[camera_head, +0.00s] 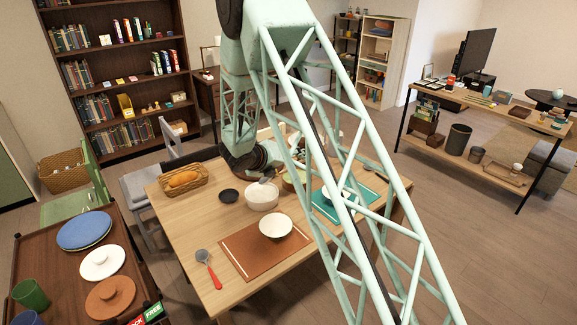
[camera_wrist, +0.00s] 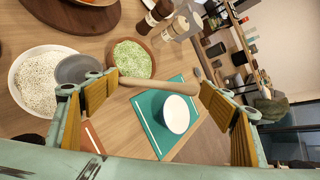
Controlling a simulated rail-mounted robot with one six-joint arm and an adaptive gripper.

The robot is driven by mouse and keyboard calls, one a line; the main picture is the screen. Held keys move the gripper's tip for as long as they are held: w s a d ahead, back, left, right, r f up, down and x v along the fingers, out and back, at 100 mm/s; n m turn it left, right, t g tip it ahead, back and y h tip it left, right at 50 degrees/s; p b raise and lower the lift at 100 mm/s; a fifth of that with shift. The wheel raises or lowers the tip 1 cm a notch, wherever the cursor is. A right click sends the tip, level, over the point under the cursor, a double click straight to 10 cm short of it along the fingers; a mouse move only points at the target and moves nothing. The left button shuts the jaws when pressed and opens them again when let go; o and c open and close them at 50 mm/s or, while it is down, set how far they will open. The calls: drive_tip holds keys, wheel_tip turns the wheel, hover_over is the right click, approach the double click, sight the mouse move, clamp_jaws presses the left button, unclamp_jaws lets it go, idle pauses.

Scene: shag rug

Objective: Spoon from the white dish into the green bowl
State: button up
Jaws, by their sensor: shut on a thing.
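The white dish (camera_wrist: 30,95) is full of white grains in the wrist view; it also shows on the table in the head view (camera_head: 262,203). A spoon with a grey head (camera_wrist: 78,69) and a wooden handle (camera_wrist: 160,88) lies across my gripper (camera_wrist: 158,100). Its head overlaps the dish's right edge in the wrist view; I cannot tell its height above it. My gripper's fingers are wide apart, one near each part of the handle, shut on the spoon. A brown-rimmed bowl with green contents (camera_wrist: 131,58) sits beyond the handle, right of the dish.
A white bowl (camera_wrist: 176,114) stands on a teal mat (camera_wrist: 147,118). Another pale bowl (camera_head: 276,228) stands on a brown mat (camera_head: 240,254), near a red-handled spoon (camera_head: 209,270). A bread basket (camera_head: 183,181) and small black bowl (camera_head: 228,196) are left. Jars (camera_wrist: 180,25) stand behind the green contents.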

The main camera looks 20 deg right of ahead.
sight(282, 171)
drive_tip(key=shift+f, duration=0.15)
drive_tip(key=shift+w+a+f+m+t+y+b, duration=0.1)
drive_tip(key=shift+a+f+m+t+y+b, duration=0.4)
drive_tip(key=shift+b, duration=1.5)
drive_tip(key=shift+w+d+f+m+g+y+b, duration=0.15)
drive_tip(key=shift+f+y+b, duration=0.4)
drive_tip(key=shift+f+b, duration=1)
drive_tip(key=shift+a+f+m+t+y+b, duration=0.2)
drive_tip(key=shift+f+m+y+b, duration=0.3)
drive_tip(key=shift+b, duration=1.9)
drive_tip(key=shift+r, duration=0.2)
drive_tip(key=shift+s+a, duration=0.1)
drive_tip(key=shift+a, duration=0.1)
